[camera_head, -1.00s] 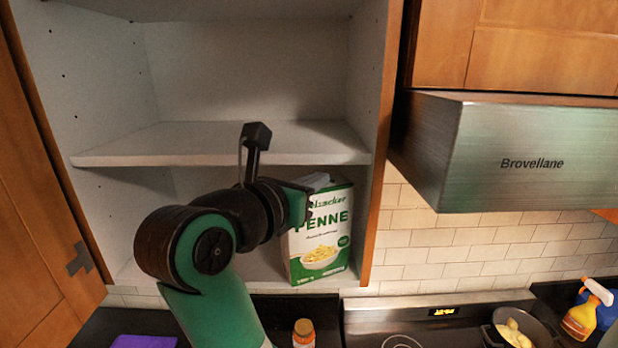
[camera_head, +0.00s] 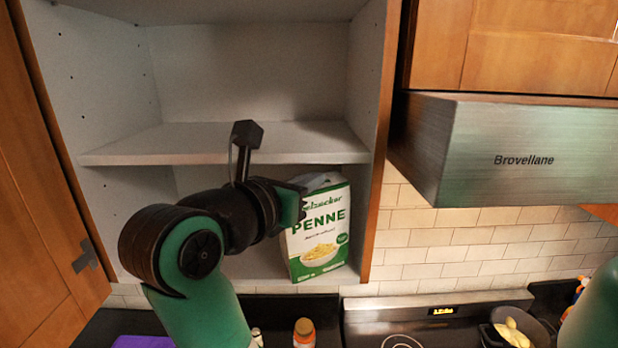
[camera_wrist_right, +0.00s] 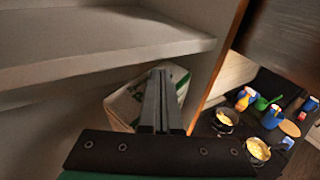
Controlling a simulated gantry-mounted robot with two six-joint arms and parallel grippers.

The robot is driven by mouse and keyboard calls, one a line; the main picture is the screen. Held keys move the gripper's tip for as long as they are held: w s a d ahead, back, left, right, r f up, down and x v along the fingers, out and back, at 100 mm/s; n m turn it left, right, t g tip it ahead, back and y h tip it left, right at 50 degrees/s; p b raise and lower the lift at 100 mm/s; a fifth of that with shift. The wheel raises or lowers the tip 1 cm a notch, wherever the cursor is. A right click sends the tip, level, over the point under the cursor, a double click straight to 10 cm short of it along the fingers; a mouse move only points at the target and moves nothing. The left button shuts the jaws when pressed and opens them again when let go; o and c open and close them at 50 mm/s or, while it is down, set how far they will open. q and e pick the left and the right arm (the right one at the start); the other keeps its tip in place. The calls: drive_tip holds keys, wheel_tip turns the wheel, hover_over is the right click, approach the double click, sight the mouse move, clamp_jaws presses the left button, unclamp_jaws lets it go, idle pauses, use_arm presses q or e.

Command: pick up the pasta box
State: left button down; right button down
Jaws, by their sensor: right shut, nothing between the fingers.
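The pasta box (camera_head: 322,238) is white and green, marked PENNE. It stands on the cabinet's lower shelf near the right wall, leaning slightly to the left. My right gripper (camera_head: 301,205) is at the box's upper left, overlapping its front edge. In the right wrist view the two fingers (camera_wrist_right: 160,85) are together with nothing between them, in front of the box (camera_wrist_right: 122,105). They hide part of the box; whether they touch it I cannot tell. My left gripper is not in view.
The middle shelf (camera_head: 220,158) runs just above the box and my wrist. The cabinet's right wall (camera_head: 376,150) is close beside the box. A range hood (camera_head: 520,150) juts out to the right. An orange-capped bottle (camera_head: 304,334) and a pan (camera_head: 512,328) stand below.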

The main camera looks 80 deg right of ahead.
drive_tip(key=shift+w+a+r, duration=0.15)
drive_tip(key=shift+r, duration=0.05)
drive_tip(key=shift+f, duration=0.1)
drive_tip(key=shift+r+p, duration=0.3)
drive_tip(key=shift+p, duration=0.1)
drive_tip(key=f+b+v, duration=0.1)
drive_tip(key=v, duration=1)
drive_tip(key=shift+a, duration=0.5)
drive_tip(key=c, duration=1.6)
unclamp_jaws()
drive_tip(key=shift+w+a+f, duration=0.1)
drive_tip(key=shift+w, duration=0.05)
unclamp_jaws()
